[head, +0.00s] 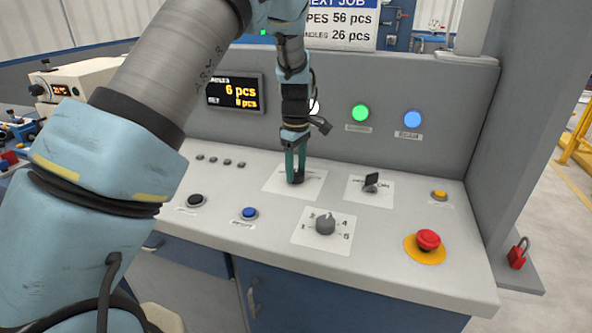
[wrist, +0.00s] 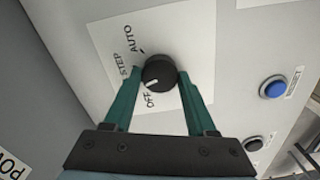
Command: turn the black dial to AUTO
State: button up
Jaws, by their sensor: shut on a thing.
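The black dial (wrist: 159,70) sits on a white plate (wrist: 203,62) marked OFF, STEP and AUTO in the wrist view. Its white pointer line lies on the side toward OFF, away from AUTO. My gripper (wrist: 158,76) has one green finger on each side of the dial and is shut on it. In the head view my gripper (head: 295,168) comes down from above onto the plate (head: 314,185) at the back middle of the panel. There the fingers mostly hide the dial.
Nearby on the panel are a black switch (head: 371,181), a grey numbered knob (head: 325,224), a blue button (head: 249,213), a black button (head: 195,200), a yellow button (head: 439,195) and a red mushroom button (head: 428,240). The panel's upright back wall (head: 455,120) stands close behind my gripper.

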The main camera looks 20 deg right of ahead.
aim_at(296, 172)
jog(key=m, duration=0.4)
jog(key=shift+m+b, duration=0.3)
jog(key=shift+b, duration=0.1)
jog(key=m, duration=0.3)
jog(key=shift+m, duration=0.4)
jog(key=m+b, duration=0.1)
jog(key=m, duration=0.2)
jog(key=shift+m, duration=2)
jog(key=o, duration=1.4)
notch_tip(296, 172, up, 11)
jog(key=shift+f+b, duration=0.1)
jog(key=shift+b, duration=1.15)
